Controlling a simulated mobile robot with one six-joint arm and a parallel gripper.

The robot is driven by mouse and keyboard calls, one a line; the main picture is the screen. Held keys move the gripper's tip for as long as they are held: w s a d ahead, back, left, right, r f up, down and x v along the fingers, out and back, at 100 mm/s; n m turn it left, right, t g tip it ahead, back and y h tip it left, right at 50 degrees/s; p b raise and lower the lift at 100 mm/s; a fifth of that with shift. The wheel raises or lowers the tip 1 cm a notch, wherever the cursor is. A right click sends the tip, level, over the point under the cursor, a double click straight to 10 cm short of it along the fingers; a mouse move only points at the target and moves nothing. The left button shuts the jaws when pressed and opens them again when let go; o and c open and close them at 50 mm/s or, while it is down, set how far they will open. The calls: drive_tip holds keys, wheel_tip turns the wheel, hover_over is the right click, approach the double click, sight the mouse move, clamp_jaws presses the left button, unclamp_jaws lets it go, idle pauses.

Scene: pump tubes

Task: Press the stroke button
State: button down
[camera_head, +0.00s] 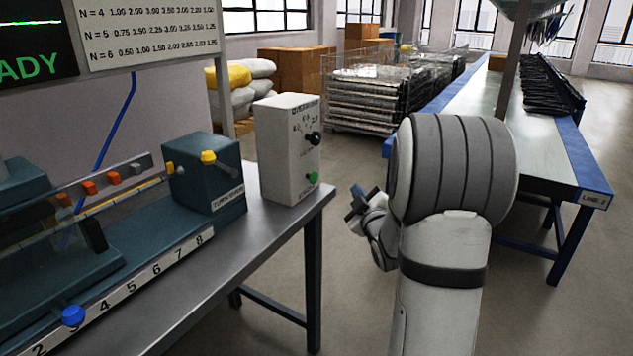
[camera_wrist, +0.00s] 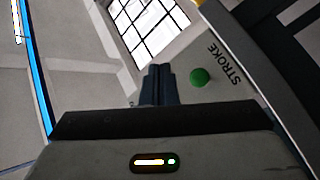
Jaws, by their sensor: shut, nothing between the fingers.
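The stroke button is a round green button (camera_head: 312,179) low on the side face of a pale control box (camera_head: 285,150) at the right end of the metal bench. In the wrist view the green button (camera_wrist: 200,77) sits beside the printed word STROKE. My gripper (camera_head: 357,200) is to the right of the box in the head view, past the bench edge and apart from the button. In the wrist view its dark fingers (camera_wrist: 158,82) are together, with nothing between them, just left of the button.
A black knob (camera_head: 313,138) sits above the button on the same face. A teal block with a yellow knob (camera_head: 208,157) stands left of the box. The metal bench (camera_head: 262,215) ends just right of it. Another long table (camera_head: 535,150) stands at the right, behind my arm.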

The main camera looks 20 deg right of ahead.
sight(317, 177)
drive_tip(key=w+a, duration=0.5)
drive_tip(key=w, duration=0.2)
drive_tip(key=shift+a+p, duration=0.2)
drive_tip(key=shift+p, duration=0.2)
drive_tip(key=shift+f, duration=0.1)
idle(1.9)
drive_tip(key=shift+w+a+b, duration=0.25)
drive_tip(key=shift+w+b, duration=0.05)
drive_tip(key=shift+b, duration=0.25)
drive_tip(key=shift+w+a+b, duration=0.4)
drive_tip(key=shift+w+a, duration=0.15)
drive_tip(key=shift+w, duration=0.15)
idle(0.8)
drive_tip(key=shift+s+d, duration=0.1)
drive_tip(key=shift+s+d+b, duration=0.55)
drive_tip(key=shift+s+d, duration=0.15)
drive_tip(key=shift+s, duration=0.25)
